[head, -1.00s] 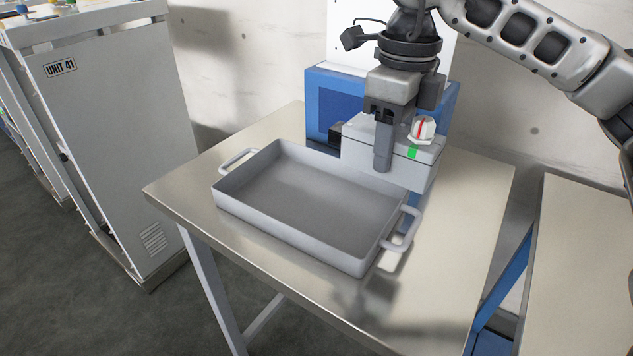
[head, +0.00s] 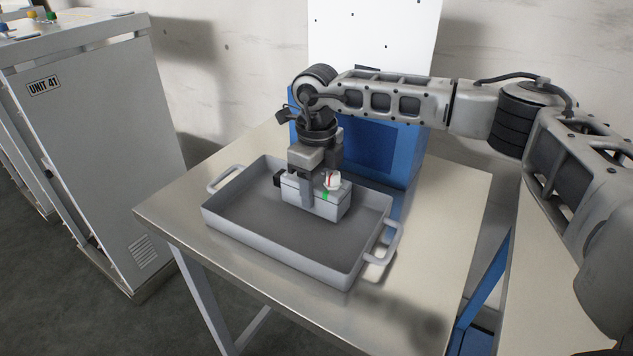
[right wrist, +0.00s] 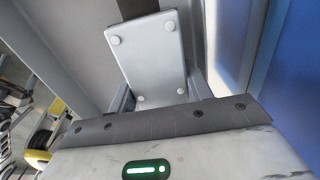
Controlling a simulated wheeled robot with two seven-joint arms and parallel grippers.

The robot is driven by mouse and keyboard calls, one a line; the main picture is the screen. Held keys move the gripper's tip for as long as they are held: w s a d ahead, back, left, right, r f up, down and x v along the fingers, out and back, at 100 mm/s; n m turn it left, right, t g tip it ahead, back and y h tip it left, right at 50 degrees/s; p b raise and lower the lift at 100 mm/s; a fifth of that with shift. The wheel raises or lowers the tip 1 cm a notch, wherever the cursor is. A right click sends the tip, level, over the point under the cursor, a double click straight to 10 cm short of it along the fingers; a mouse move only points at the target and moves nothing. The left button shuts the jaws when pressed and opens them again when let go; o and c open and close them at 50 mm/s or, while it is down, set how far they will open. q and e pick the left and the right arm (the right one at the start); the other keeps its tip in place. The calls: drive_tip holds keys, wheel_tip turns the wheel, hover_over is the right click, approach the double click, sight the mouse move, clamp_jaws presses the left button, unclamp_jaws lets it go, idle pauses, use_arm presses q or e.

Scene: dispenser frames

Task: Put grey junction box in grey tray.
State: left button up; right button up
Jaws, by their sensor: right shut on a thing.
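The grey junction box (head: 331,208) has a white knob with a red line, a green mark and a dark part at its left end. My right gripper (head: 308,192) is shut on it from above. The grey tray (head: 270,248) is a shallow rectangular pan with a handle at each end. The box is over the tray's back right part, inside the rim outline in the head view. I cannot tell whether it touches the tray floor. In the right wrist view a grey face of the box (right wrist: 148,55) with white corner studs shows at the fingers. My left gripper is out of view.
The tray stands on a metal-topped table (head: 440,235). A blue unit (head: 372,150) with a white panel (head: 375,35) rises right behind the tray. A grey cabinet (head: 90,140) stands at the left. The table's right side is bare.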

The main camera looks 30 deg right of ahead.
sight(316, 179)
drive_tip(key=shift+f, duration=0.35)
drive_tip(key=o, duration=1.1)
drive_tip(key=shift+r, duration=0.5)
wheel_tip(316, 179, up, 11)
drive_tip(key=shift+f+b, duration=0.2)
drive_tip(key=shift+b, duration=0.65)
drive_tip(key=shift+r, duration=0.45)
